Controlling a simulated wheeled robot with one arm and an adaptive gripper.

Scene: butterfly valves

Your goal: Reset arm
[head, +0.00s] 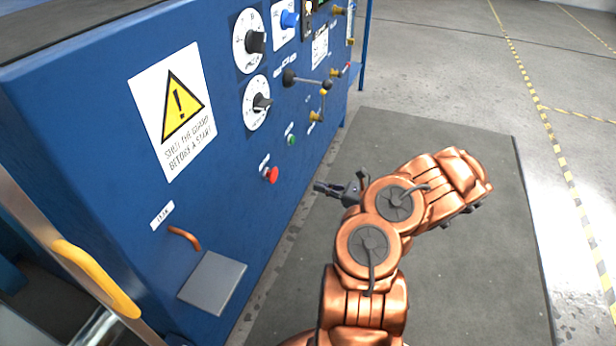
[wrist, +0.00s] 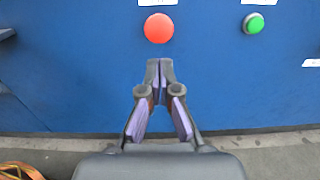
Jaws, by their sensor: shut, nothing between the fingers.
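My gripper (head: 322,187) is at the end of my copper-coloured arm, which is folded over the dark floor mat in the head view. It points left toward the blue machine panel (head: 225,150). In the wrist view my gripper (wrist: 160,62) is shut with its fingertips together and nothing between them. A red button (wrist: 159,28) shows just above the fingertips in the wrist view, and the fingers do not appear to touch it. The red button also shows in the head view (head: 271,175), left of my gripper.
A green button (wrist: 254,23) is right of the red one. Dials (head: 256,102), a black-knobbed lever (head: 290,78) and brass valve handles (head: 318,116) are farther along the panel. A grey plate (head: 212,283) and yellow handle (head: 97,278) are nearer. The mat (head: 470,260) is clear right of my arm.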

